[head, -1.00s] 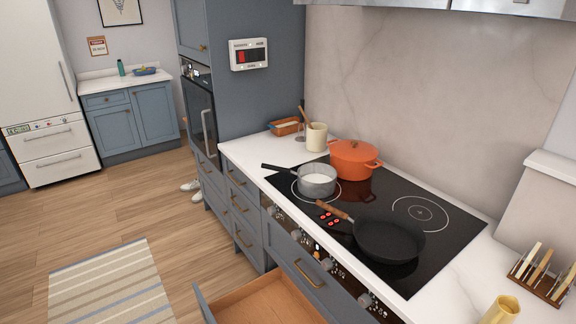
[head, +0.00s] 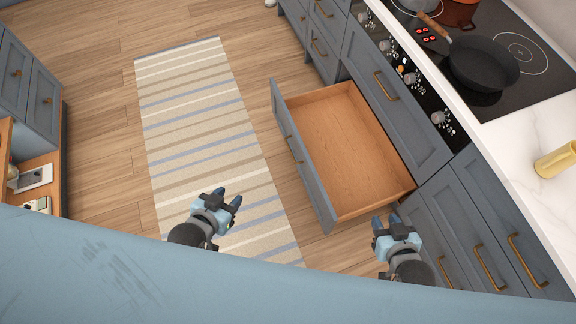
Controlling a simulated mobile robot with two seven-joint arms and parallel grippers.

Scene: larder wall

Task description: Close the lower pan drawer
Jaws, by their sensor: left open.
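The lower pan drawer (head: 345,150) below the hob is pulled well out and looks empty inside. Its blue-grey front panel (head: 302,158) faces left, towards the rug, with brass handle parts on it. My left gripper (head: 229,196) is open and empty, low in the picture over the striped rug, left of the drawer front and apart from it. My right gripper (head: 386,220) is at the near side of the drawer, close to the cabinet fronts. Its fingers look apart with nothing between them; whether it touches the drawer cannot be told.
A shut drawer (head: 372,100) sits above the open one. A frying pan (head: 482,64) stands on the black hob (head: 515,85), and a yellow cup (head: 556,160) is on the white counter (head: 510,145). The striped rug (head: 205,130) and wooden floor left of the drawer are clear.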

